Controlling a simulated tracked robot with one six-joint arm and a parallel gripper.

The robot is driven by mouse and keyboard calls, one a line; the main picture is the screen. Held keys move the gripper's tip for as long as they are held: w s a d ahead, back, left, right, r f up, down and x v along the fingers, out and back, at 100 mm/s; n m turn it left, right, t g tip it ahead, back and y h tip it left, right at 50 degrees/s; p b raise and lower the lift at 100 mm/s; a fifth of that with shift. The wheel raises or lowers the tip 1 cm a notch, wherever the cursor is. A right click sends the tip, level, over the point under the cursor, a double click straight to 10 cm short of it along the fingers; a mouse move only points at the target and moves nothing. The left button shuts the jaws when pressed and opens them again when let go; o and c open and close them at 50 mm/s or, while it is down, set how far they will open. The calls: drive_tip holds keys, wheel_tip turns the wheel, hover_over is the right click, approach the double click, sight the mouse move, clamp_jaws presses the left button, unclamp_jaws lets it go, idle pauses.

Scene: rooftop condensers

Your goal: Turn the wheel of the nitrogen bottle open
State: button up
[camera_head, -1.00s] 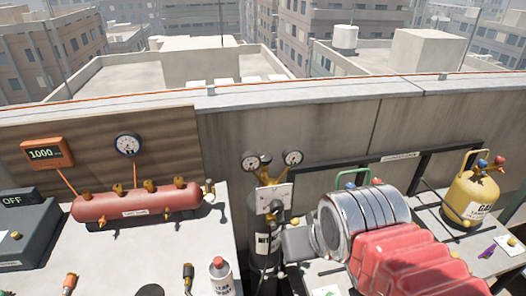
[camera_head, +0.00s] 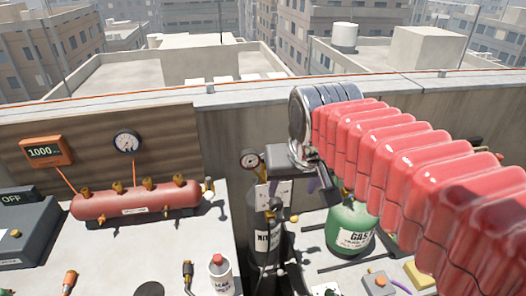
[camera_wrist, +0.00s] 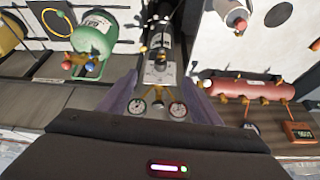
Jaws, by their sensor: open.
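The nitrogen bottle (camera_head: 262,245) is a dark upright cylinder with a white label, standing in the gap between the two tables. Dark and brass valve fittings sit at its top, under a gauge set; I cannot clearly make out the wheel. One round gauge (camera_head: 250,160) shows in the head view. Two gauges show in the wrist view, the left one (camera_wrist: 137,106) and the right one (camera_wrist: 178,109). My gripper (camera_wrist: 160,82) is open and empty, its purple-grey fingers either side of the bottle's top fittings in that view. In the head view my gripper (camera_head: 297,183) is beside and above the bottle top, partly hidden.
A red manifold (camera_head: 137,200) with brass valves lies on the left table, near a spray can (camera_head: 221,275). A green gas bottle (camera_head: 350,228) stands right of the nitrogen bottle, partly behind my arm. A concrete parapet (camera_head: 400,95) runs behind.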

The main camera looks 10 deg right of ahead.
drive_tip(key=w+r+m, duration=0.1)
drive_tip(key=w+r, duration=0.2)
drive_tip(key=w, duration=1)
drive_tip(key=m+h, duration=0.1)
hover_over(262, 155)
drive_tip(key=s+a, duration=0.1)
drive_tip(key=s, duration=0.4)
drive_tip(key=shift+f+g, duration=0.4)
drive_tip(key=shift+f, duration=0.5)
drive_tip(key=x, duration=1.4)
drive_tip(key=shift+a, duration=0.1)
drive_tip(key=shift+c, duration=0.2)
drive_tip(key=shift+r, duration=0.1)
drive_tip(key=c, duration=0.9)
drive_tip(key=shift+a, duration=0.2)
drive_tip(key=shift+c, duration=0.5)
drive_tip(key=shift+d, duration=0.15)
